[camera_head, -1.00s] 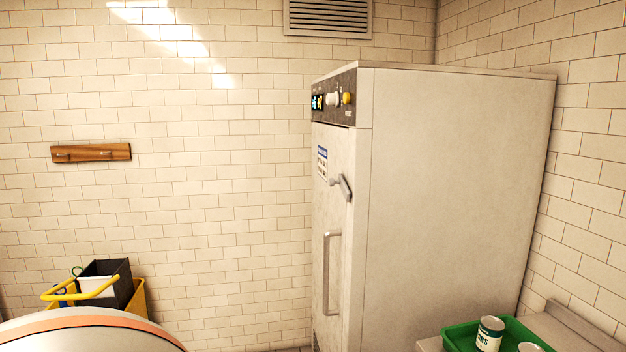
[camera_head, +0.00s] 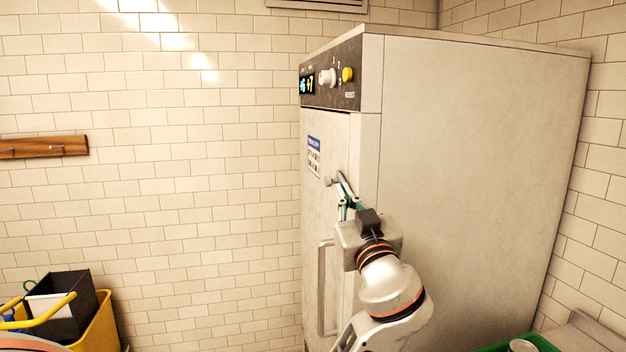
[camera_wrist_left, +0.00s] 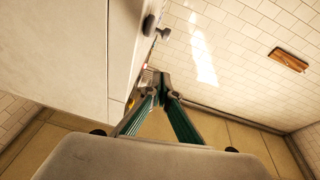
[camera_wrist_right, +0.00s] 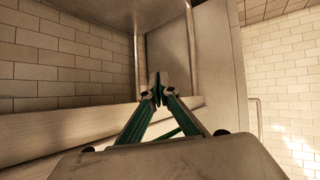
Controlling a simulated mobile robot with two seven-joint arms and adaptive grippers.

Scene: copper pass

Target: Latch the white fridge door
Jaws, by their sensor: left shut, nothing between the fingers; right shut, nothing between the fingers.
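The white fridge (camera_head: 470,130) stands against the tiled wall, and its door (camera_head: 320,225) looks flush with the body. A grey latch lever (camera_head: 346,182) with a round knob sits on the door's edge, slanting down to the right. My left gripper (camera_head: 347,203) is shut and empty at the lever's lower end; touching cannot be told. In the left wrist view the shut fingertips (camera_wrist_left: 160,78) are near the fridge front, with the latch (camera_wrist_left: 153,27) beyond them. My right gripper (camera_wrist_right: 157,87) is shut and empty, seen only in its own wrist view.
A long door handle (camera_head: 325,285) is below the latch, partly beside my left arm. A yellow cart with a dark bin (camera_head: 70,305) stands at the lower left. A green tray (camera_head: 530,343) is at the lower right. A wooden rail (camera_head: 45,147) hangs on the wall.

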